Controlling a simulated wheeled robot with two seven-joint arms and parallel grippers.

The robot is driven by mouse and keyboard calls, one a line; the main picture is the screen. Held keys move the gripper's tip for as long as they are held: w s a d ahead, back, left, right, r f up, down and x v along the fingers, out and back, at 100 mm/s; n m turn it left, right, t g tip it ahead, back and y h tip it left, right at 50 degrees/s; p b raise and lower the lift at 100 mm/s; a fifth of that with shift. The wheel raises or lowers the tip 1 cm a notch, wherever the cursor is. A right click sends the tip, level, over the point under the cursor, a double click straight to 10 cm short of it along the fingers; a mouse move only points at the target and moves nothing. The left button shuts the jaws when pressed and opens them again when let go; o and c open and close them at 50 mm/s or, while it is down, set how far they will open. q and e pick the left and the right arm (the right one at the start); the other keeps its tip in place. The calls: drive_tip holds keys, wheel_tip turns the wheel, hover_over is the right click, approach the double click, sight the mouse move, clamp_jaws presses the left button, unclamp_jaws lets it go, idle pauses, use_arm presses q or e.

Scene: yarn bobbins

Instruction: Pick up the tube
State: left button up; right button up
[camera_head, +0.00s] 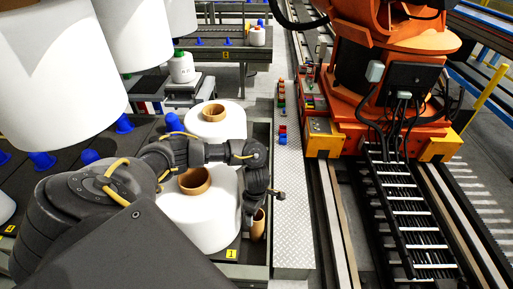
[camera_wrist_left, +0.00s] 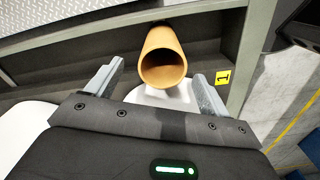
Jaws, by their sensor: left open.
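The brown hollow tube (camera_head: 258,224) stands in a slot at the right edge of the dark rack, beside a white yarn bobbin. In the left wrist view the tube (camera_wrist_left: 163,58) shows its open end toward the camera. My left gripper (camera_head: 262,199) is just above the tube in the head view. In the left wrist view its two fingers (camera_wrist_left: 158,72) are spread apart, with the tube ahead and between them, apparently not touched. My right gripper is not in view.
Two white bobbins with brown cores, a near one (camera_head: 197,216) and a far one (camera_head: 216,120), stand beside my left arm. A metal walkway (camera_head: 293,200) and an orange robot (camera_head: 385,60) are to the right.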

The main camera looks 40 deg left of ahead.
use_arm(q)
drive_tip(key=p, duration=0.1)
hover_over(257, 218)
drive_tip(key=s+d, duration=0.2)
drive_tip(key=shift+s+a+f, duration=0.1)
drive_tip(key=shift+a+f, duration=0.05)
drive_tip(key=shift+f, duration=2.7)
drive_tip(key=c, duration=1.3)
drive_tip(key=shift+r, duration=0.1)
wheel_tip(257, 218, up, 18)
drive_tip(key=p, duration=0.2)
drive_tip(key=shift+p, duration=0.35)
